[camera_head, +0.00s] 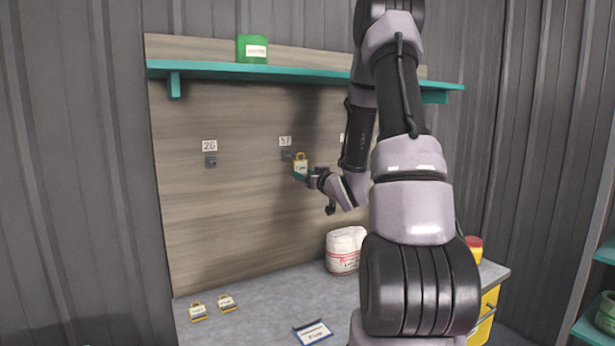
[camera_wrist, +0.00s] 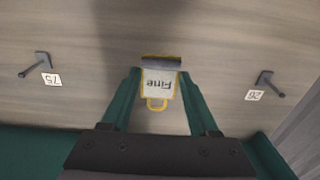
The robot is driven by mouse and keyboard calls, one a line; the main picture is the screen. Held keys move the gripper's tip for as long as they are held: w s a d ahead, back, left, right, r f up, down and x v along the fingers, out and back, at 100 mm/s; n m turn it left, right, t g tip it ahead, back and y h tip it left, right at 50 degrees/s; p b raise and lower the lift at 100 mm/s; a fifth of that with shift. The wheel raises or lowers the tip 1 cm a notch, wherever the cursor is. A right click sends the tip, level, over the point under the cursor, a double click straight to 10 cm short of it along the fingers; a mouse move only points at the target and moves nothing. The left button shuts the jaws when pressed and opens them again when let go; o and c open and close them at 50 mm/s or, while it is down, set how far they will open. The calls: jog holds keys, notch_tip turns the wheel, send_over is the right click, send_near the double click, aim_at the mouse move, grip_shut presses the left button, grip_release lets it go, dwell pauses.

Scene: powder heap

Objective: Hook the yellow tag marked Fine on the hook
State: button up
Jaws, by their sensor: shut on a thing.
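The yellow-edged tag marked Fine (camera_wrist: 158,84) is between the two green fingers of my gripper (camera_wrist: 159,76), which is shut on it. In the wrist view it appears upside down, its yellow loop toward the bottom of the picture. In the head view the held tag (camera_head: 300,162) is upright, loop up, close to the wall board, just right of the hook (camera_head: 287,156) under label 57. Whether loop and hook touch cannot be told. That hook is not visible in the wrist view. Another hook (camera_head: 210,161) sits under label 26.
A third hook (camera_wrist: 42,64) by label 75 shows in the wrist view. Two similar tags (camera_head: 198,312) (camera_head: 227,303) lie on the grey bench (camera_head: 250,325) near a sign (camera_head: 313,333). A white sack (camera_head: 345,250) stands behind. A teal shelf (camera_head: 300,72) with a green container (camera_head: 252,48) is above.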

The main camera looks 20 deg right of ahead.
jog(key=w, duration=0.7)
jog(key=shift+a+f, duration=0.3)
jog(key=shift+a, duration=0.1)
dwell(0.4)
dwell(1.0)
jog(key=o, duration=1.4)
jog(key=shift+o, duration=0.3)
jog(key=s+d, duration=0.1)
jog(key=s, duration=0.7)
jog(key=shift+s, duration=0.4)
